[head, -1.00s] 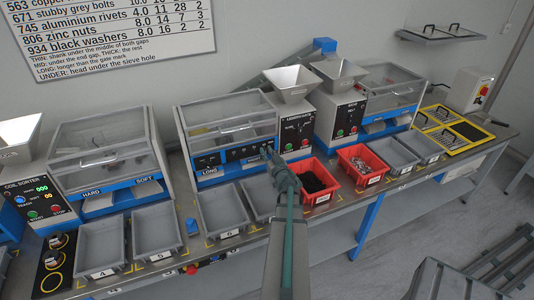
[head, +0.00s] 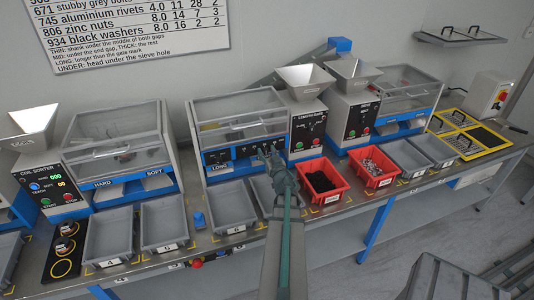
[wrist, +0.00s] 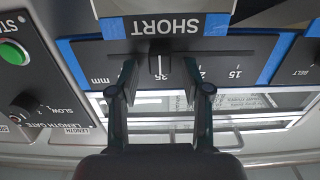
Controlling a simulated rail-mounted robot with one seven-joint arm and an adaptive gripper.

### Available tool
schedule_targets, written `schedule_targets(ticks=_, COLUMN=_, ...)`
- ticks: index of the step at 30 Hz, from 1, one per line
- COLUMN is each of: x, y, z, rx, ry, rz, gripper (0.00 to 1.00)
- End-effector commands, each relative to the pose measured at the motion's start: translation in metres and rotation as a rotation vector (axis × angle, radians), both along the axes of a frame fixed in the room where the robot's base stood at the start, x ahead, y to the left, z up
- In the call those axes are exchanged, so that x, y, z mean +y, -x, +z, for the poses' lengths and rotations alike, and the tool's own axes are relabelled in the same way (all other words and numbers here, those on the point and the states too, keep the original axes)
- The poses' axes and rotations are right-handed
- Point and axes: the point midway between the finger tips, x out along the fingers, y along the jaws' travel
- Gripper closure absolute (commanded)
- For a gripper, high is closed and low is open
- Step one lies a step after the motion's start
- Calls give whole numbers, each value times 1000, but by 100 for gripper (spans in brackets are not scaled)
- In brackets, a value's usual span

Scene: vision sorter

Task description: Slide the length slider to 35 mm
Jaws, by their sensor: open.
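The length slider is a black knob with a white line (wrist: 158,66) on a dark scale strip (wrist: 265,50), below the upside-down SHORT label in the wrist view. My gripper (wrist: 160,80) is open, one finger on each side of the knob, with gaps showing; contact cannot be confirmed. In the head view my gripper (head: 268,153) is at the front panel of the length gate (head: 307,128), and my arm hides the slider.
A green button (wrist: 12,50) and a LENGTH GATE dial (wrist: 25,103) lie left of the strip in the wrist view. Grey trays (head: 226,206) and a red bin of black parts (head: 326,198) stand below the panel. A clear-lidded box (head: 238,110) rises behind.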

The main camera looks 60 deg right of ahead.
Motion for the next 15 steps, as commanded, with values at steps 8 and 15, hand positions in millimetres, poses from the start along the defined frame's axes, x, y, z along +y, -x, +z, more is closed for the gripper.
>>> schedule_targets(ticks=8, x=7, y=9, z=0, rx=0, ry=0, rz=0, gripper=52)
schedule_targets(ticks=15, x=31, y=42, z=1, rx=1, ry=-1, rz=-1, gripper=52)
